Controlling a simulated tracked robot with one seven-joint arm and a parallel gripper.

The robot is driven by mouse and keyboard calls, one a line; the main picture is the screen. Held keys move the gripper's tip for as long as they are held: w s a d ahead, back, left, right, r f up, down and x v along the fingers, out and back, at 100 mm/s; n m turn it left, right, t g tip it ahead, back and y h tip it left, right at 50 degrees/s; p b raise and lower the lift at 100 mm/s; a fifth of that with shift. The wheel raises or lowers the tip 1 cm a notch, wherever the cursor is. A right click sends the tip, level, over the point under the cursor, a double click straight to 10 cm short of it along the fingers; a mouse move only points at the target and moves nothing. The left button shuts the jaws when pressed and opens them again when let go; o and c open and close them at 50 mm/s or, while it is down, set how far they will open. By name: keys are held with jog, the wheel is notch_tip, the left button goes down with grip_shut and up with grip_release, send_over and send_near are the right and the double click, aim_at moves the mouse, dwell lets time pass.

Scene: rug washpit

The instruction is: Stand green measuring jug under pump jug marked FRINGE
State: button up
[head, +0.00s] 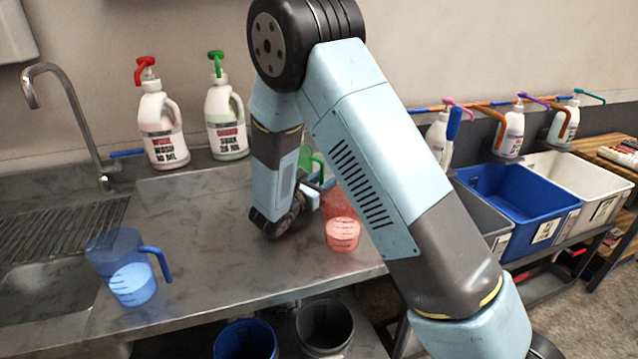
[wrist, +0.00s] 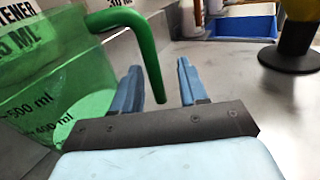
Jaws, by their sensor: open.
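The green measuring jug (wrist: 50,85) stands at the left of the wrist view, with printed ml marks on its side. Its green handle (wrist: 140,50) passes between the two blue fingers of my gripper (wrist: 157,82). The fingers are apart and the jug is not gripped. In the head view a bit of the green jug (head: 311,160) shows behind my arm, which hides most of it. I cannot read FRINGE on any pump jug. Pump jugs with a red pump (head: 163,130) and a green pump (head: 226,122) stand at the counter's back.
A red measuring jug (head: 341,222) stands right of my wrist, and a blue one (head: 125,265) stands by the sink. More pump jugs (head: 510,132) stand at the right behind a blue bin (head: 515,195) and a white bin (head: 585,180). The counter's left middle is clear.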

jog(key=shift+r, duration=0.1)
jog(key=v, duration=1.2)
